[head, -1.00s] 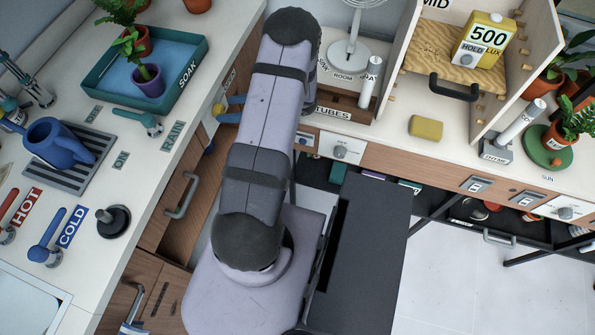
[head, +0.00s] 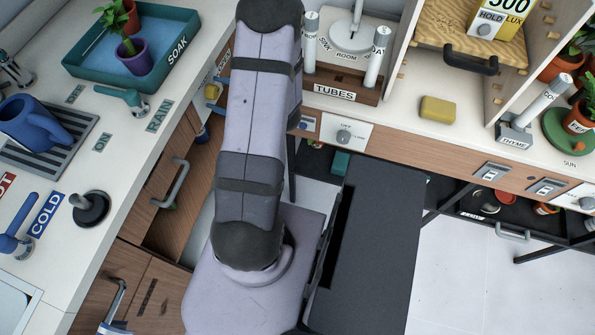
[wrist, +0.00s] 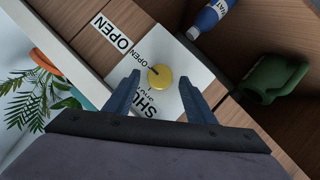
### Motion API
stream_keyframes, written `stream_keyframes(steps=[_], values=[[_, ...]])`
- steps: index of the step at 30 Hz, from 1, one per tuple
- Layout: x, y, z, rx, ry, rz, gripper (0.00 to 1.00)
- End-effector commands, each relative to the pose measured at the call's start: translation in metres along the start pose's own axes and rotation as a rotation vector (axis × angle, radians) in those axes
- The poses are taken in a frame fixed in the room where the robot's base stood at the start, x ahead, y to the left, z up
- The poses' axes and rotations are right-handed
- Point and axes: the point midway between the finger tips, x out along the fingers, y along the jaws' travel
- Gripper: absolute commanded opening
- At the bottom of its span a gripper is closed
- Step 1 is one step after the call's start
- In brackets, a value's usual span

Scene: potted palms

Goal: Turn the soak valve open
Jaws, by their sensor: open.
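In the wrist view a round yellow knob (wrist: 160,77) sits on a white plate (wrist: 190,62) lettered OPEN and SHUT. A short dark mark shows at the knob's upper-left edge. No soak wording is readable on this plate. My gripper (wrist: 162,82) is open, its two blue fingers on either side of the knob; I cannot tell if they touch it. In the head view the yellow knob (head: 212,91) shows small at the cabinet front, left of my arm, with a bit of blue finger near it. My arm hides most of the gripper there.
The teal SOAK tray (head: 88,68) with potted plants stands on the left counter. A teal lever (head: 125,97) is by the ON and RAIN labels. In the wrist view, a blue bottle (wrist: 208,17) and a green jug (wrist: 272,78) lie close right of the plate. An open drawer front juts below the counter.

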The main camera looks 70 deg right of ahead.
Motion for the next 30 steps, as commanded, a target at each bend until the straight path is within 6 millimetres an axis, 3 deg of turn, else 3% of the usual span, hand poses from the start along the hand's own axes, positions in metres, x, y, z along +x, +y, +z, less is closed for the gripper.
stream_keyframes(steps=[11, 23, 30], values=[[0.003, -0.011, 0.007, -0.322, 0.02, 0.168, 0.5], [-0.074, -0.016, 0.006, -0.314, 0.015, 0.169, 0.5], [-0.071, -0.038, 0.042, -0.123, -0.108, 0.065, 0.5]])
